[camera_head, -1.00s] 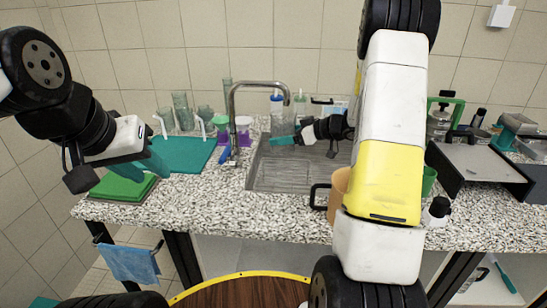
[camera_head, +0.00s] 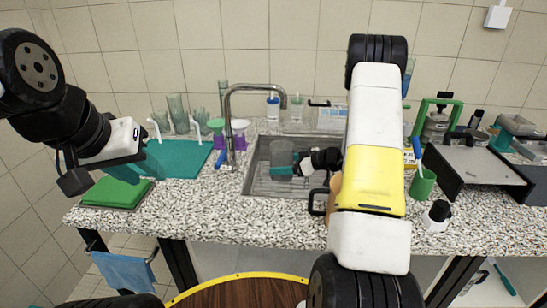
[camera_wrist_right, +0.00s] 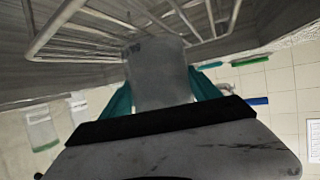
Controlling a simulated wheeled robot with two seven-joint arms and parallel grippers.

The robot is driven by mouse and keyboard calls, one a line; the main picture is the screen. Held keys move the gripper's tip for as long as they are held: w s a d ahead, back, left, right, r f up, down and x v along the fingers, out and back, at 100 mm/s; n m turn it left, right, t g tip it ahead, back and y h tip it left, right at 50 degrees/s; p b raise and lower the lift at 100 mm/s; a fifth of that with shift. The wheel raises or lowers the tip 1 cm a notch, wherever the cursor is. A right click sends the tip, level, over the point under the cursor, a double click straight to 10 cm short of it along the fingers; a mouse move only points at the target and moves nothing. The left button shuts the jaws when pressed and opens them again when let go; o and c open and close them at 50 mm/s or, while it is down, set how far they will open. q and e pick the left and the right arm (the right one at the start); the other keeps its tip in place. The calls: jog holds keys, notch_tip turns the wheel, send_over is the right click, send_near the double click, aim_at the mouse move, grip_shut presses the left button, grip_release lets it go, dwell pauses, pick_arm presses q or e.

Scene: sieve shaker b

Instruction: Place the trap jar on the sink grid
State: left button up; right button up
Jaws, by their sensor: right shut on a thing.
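The trap jar (camera_head: 282,153) is a clear grey cylinder inside the sink. My right gripper (camera_head: 287,169) is shut on it with teal fingers. In the right wrist view the jar (camera_wrist_right: 158,75) sits between both teal fingers (camera_wrist_right: 160,100), close to the wires of the sink grid (camera_wrist_right: 95,38). Whether its base touches the wires cannot be told. In the head view the grid (camera_head: 268,187) lies on the sink floor, partly hidden by the gripper and jar. My left gripper (camera_head: 140,165) hangs over the left counter; its teal fingers blend with the mat, apart from the jar.
The faucet (camera_head: 231,120) stands at the sink's left rim. A teal mat (camera_head: 185,158) and green boards (camera_head: 115,192) lie to the left. Two bottles (camera_head: 273,110) stand behind the sink.

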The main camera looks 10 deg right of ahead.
jog(key=shift+f, duration=0.1)
jog(key=o, duration=1.9)
jog(key=shift+c, duration=0.2)
